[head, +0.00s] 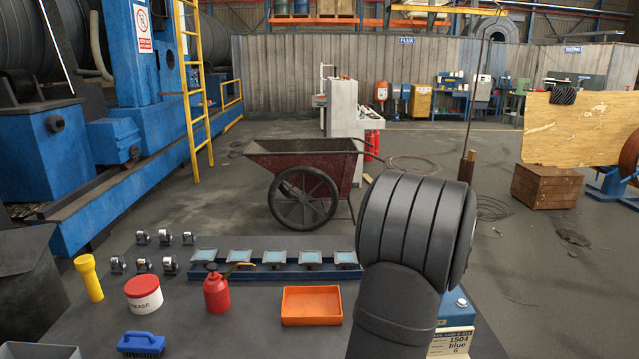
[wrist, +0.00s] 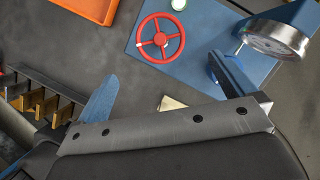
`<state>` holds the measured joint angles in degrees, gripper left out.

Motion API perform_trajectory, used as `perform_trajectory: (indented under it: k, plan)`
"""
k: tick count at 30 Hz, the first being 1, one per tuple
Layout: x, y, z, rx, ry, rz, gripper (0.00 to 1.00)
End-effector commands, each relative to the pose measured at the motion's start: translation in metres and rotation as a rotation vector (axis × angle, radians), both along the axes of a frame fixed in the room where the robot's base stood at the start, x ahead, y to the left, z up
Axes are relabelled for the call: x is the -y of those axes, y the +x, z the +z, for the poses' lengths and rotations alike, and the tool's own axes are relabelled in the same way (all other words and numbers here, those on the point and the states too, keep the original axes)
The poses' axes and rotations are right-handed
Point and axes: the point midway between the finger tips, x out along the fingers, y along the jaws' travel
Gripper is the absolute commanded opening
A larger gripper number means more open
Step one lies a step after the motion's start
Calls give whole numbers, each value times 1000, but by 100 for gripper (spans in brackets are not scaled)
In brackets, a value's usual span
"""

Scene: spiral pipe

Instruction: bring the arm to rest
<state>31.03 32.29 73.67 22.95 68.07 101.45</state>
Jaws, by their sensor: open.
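My arm (head: 400,270) rises from the front of the bench in the head view, dark with a ridged joint. It covers part of the bench, and my gripper cannot be seen there. In the wrist view my gripper (wrist: 163,82) is open, with its two blue fingers wide apart and nothing between them. It is over the bench near a blue plate (wrist: 150,25) with a red handwheel (wrist: 161,41). Whether the fingers touch anything below is unclear.
An orange tray (head: 311,306), red oil can (head: 216,293), grease tub (head: 143,294), yellow flashlight (head: 89,277) and blue brush (head: 141,343) stand on the bench. A blue rack (head: 270,272) lies behind. The wrist view shows a round gauge (wrist: 276,38) near the right finger.

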Motion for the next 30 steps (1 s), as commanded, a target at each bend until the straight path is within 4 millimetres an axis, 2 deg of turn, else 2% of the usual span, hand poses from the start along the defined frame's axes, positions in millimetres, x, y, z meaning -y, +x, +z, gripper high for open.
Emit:
perform_trajectory:
  k: [1,9,15,21,30]
  plan:
    - [-3,3,-11,-3,2,2,100]
    - [-17,19,-60,-3,1,1,100]
    - [-24,28,-88,-2,2,2,100]
    - [-27,32,-101,0,0,1,100]
    - [-27,32,-102,0,-1,2,100]
